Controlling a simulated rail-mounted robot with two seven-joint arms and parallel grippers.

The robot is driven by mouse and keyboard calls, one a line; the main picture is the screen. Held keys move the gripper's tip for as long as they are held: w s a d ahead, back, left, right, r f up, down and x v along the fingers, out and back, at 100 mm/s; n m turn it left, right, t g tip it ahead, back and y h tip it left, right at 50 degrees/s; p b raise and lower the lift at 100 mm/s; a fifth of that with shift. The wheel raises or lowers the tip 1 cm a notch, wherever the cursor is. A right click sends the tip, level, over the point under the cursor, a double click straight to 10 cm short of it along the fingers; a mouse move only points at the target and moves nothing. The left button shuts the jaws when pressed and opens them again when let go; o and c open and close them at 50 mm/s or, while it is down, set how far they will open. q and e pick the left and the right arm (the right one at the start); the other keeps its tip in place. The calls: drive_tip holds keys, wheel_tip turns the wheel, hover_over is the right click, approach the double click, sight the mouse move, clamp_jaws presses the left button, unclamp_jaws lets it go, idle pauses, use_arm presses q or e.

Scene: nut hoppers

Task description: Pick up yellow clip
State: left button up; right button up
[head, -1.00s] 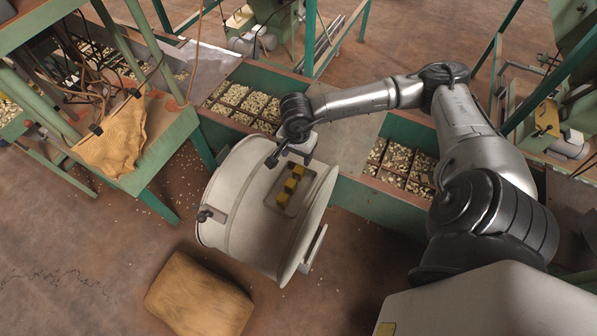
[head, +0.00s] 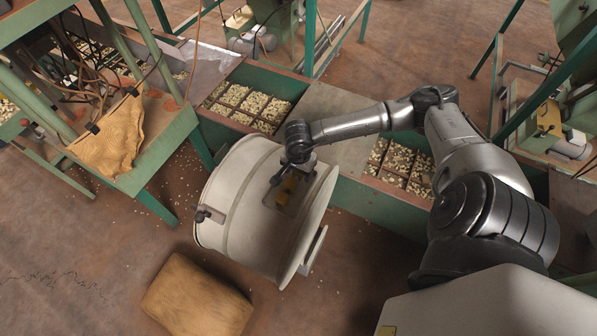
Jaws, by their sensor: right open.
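Small yellow clips sit in a shallow recess (head: 282,205) on top of a pale round drum (head: 240,200). One yellow clip (head: 290,185) shows just under my right gripper, partly covered by it. My right gripper (head: 279,183) is open, pointing down over the recess. I cannot tell whether its fingers touch a clip. The other clips are mostly hidden by the gripper and in shade. My left gripper is out of the picture.
A green bench (head: 160,135) with a tan cloth (head: 110,140) stands left of the drum. A brown sack (head: 198,297) lies on the floor in front. Green hopper bins of nuts (head: 250,105) run behind the drum. Floor at lower left is clear.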

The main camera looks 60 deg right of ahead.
drive_tip(key=shift+f, duration=0.35)
drive_tip(key=c, duration=1)
drive_tip(key=shift+r, duration=0.1)
drive_tip(key=shift+r, duration=0.55)
drive_tip(key=r, duration=0.1)
drive_tip(key=r+p, duration=0.1)
drive_tip(key=r, duration=0.1)
drive_tip(key=shift+s+r, duration=0.2)
drive_tip(key=shift+r, duration=0.05)
drive_tip(key=shift+s+a+r+p, duration=0.1)
drive_tip(key=shift+s+r+p, duration=0.25)
drive_tip(key=shift+s+r, duration=1.1)
drive_tip(key=shift+s+a+r+p, duration=0.1)
drive_tip(key=shift+s+r+p, duration=0.4)
drive_tip(key=shift+s, duration=1.8)
drive_tip(key=shift+s+r+p, duration=0.2)
drive_tip(key=shift+s+r, duration=1)
drive_tip(key=shift+s, duration=0.65)
